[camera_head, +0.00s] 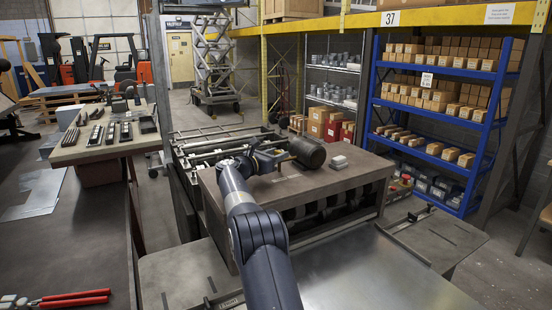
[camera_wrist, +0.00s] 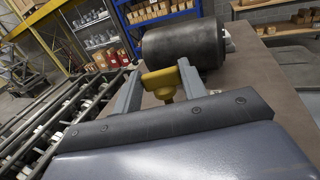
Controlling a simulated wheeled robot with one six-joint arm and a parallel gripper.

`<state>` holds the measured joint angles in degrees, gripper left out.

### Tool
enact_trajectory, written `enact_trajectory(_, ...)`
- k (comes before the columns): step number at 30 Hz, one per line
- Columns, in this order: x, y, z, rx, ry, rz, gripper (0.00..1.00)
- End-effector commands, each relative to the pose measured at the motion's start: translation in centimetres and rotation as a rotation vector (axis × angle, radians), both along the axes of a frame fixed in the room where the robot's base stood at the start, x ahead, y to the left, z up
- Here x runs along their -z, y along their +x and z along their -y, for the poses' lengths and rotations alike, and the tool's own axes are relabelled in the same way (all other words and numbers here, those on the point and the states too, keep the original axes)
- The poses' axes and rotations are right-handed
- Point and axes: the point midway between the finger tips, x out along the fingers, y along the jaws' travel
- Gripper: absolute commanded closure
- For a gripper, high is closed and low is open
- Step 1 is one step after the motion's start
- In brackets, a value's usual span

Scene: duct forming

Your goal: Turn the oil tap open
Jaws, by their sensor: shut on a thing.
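The oil tap (camera_wrist: 163,80) is a small brass-yellow fitting at the near end of a dark cylinder (camera_wrist: 186,45) in the wrist view. My gripper (camera_wrist: 159,84) is shut on the tap's flat yellow handle, one grey finger on each side. A rounded brass part shows below the handle. In the head view the dark cylinder (camera_head: 307,152) lies on its side on top of the machine, and my gripper (camera_head: 270,160) reaches it from the left. The tap is small there and mostly hidden by my gripper. I cannot tell how far the handle is turned.
The machine's brown top (camera_head: 345,178) is mostly bare, with a small pale block (camera_head: 339,162) right of the cylinder. Rails and rollers (camera_head: 215,140) run behind and to the left. A side table (camera_head: 105,145) holds dark parts. A blue shelf (camera_head: 440,110) stands at the right.

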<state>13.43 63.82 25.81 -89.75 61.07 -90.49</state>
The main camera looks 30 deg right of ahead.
Motion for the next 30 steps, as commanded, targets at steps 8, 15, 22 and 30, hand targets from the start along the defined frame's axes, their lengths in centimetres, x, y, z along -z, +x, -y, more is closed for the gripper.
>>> enact_trajectory(8, 0.2, -0.5, 0.2, -0.179, -0.005, 0.004, 0.83)
enact_trajectory(15, 0.3, -0.9, 0.5, -0.395, -0.005, 0.004, 0.83)
enact_trajectory(22, 0.1, -1.1, 0.8, -0.612, -0.005, 0.004, 0.83)
enact_trajectory(30, -0.1, -1.3, 1.2, -0.863, -0.004, 0.003, 0.83)
